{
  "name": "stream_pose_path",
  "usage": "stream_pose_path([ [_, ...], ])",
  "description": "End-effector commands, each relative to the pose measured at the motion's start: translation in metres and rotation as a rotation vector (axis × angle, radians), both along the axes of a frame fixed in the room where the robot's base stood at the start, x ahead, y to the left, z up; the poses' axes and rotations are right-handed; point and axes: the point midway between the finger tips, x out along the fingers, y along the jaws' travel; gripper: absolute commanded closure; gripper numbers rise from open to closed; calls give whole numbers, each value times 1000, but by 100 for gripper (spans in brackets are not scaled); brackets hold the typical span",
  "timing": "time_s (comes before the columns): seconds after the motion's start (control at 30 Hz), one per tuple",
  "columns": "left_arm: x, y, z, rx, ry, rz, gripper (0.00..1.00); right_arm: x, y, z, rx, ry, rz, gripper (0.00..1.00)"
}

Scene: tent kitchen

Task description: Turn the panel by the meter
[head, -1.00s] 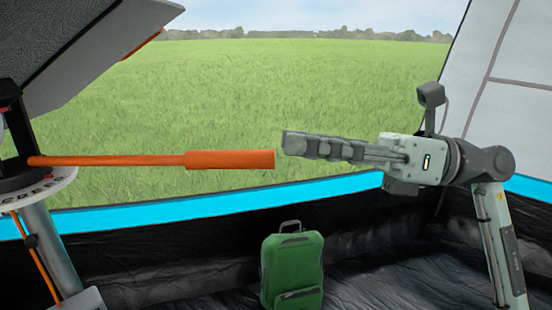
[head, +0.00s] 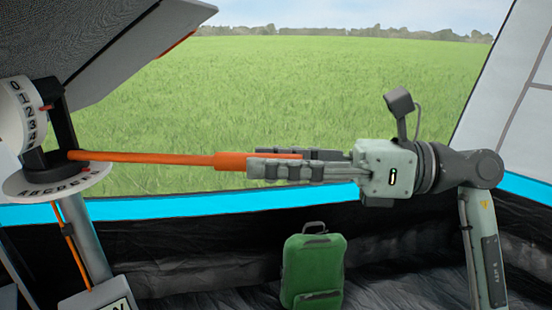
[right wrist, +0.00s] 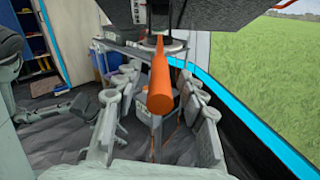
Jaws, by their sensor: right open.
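The dark panel (head: 95,50) hangs tilted at the upper left of the head view, above a post. An orange handle (head: 190,160) runs right from the post's hub. The meter's numbered dial (head: 28,115) stands at the left edge, and a lettered disc (head: 50,185) lies below the hub. My right gripper (head: 285,165) is open, one finger on each side of the handle's thick end. In the right wrist view the handle's orange end (right wrist: 160,92) points at the camera between the fingers, apparently touching neither. Jointed grey parts (right wrist: 55,105) there look like my left arm; its jaws are unclear.
A green suitcase (head: 312,265) stands on the tent floor below the right gripper. A blue-edged tent wall (head: 225,203) runs behind, with grass beyond. A shelf with coloured items (right wrist: 38,50) stands at the left of the right wrist view.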

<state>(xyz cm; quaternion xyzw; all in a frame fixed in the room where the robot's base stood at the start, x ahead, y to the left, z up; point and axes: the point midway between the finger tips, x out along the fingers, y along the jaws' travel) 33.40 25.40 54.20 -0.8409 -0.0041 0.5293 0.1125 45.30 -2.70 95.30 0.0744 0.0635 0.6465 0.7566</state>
Motion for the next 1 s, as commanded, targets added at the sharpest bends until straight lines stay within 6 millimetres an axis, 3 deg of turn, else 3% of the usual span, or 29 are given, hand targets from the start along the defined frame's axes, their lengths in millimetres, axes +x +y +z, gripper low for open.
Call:
stream_pose_path([
  [0.1,0,0,0,0,0,0,69,0,0,0,0,0,0,60],
  [0.43,0,0,0,0,-1,0,69,0,-1,0,0,1,0,100],
  [1.0,2,-1,0,-1,-7,-3,69,0,0,-1,-1,1,-1,100],
])
